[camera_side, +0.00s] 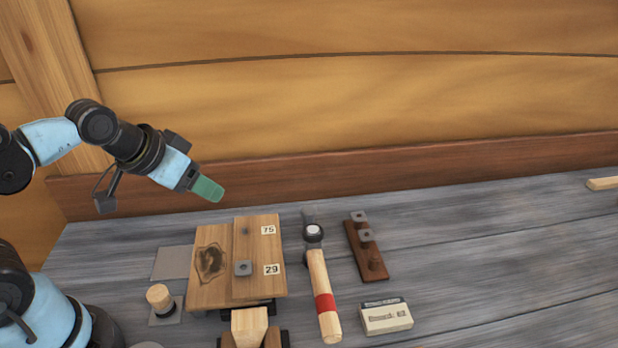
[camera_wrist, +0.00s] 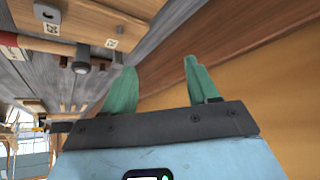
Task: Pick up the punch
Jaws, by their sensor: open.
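A short stubby tool with a pale round wooden top (camera_side: 160,296) and a dark lower part stands upright on a small grey plate at the front left of the bench; I take it to be the punch. I cannot make it out in the wrist view. My gripper (camera_side: 208,190) is in the air behind and above the bench, up and to the right of the punch and well apart from it. In the wrist view my gripper (camera_wrist: 160,72) shows two green fingers spread apart with nothing between them.
A hammer (camera_side: 320,290), a brown strip with pegs (camera_side: 375,262) and a small box (camera_side: 386,317) lie further right. The bench's right side is mostly clear.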

